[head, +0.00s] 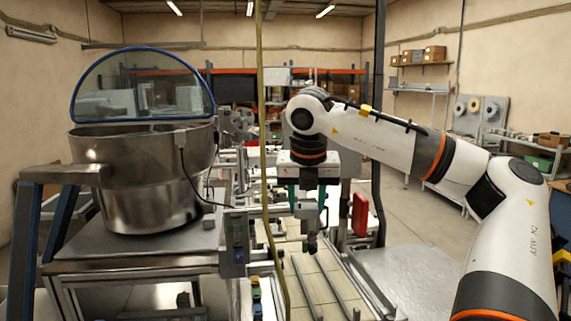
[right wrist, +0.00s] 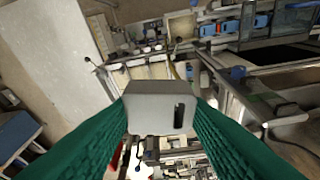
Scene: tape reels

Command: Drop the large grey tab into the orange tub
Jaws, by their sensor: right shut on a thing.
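My right gripper (head: 307,204) hangs pointing down over the machine line, right of centre in the head view. Its green fingers are shut on the large grey tab (right wrist: 161,106), a flat, light grey block with rounded corners and a dark slot towards its right side. The tab is clear of any surface in the right wrist view, with a finger on each side. In the head view it is small between the fingers. I cannot make out an orange tub in either view. My left gripper is not in view.
A large steel bowl (head: 148,205) with a blue-rimmed clear cover stands on a metal frame at the left. A red box (head: 360,214) is just right of the gripper. A thin yellowish upright runs left of it. Bare floor (head: 410,215) lies to the right.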

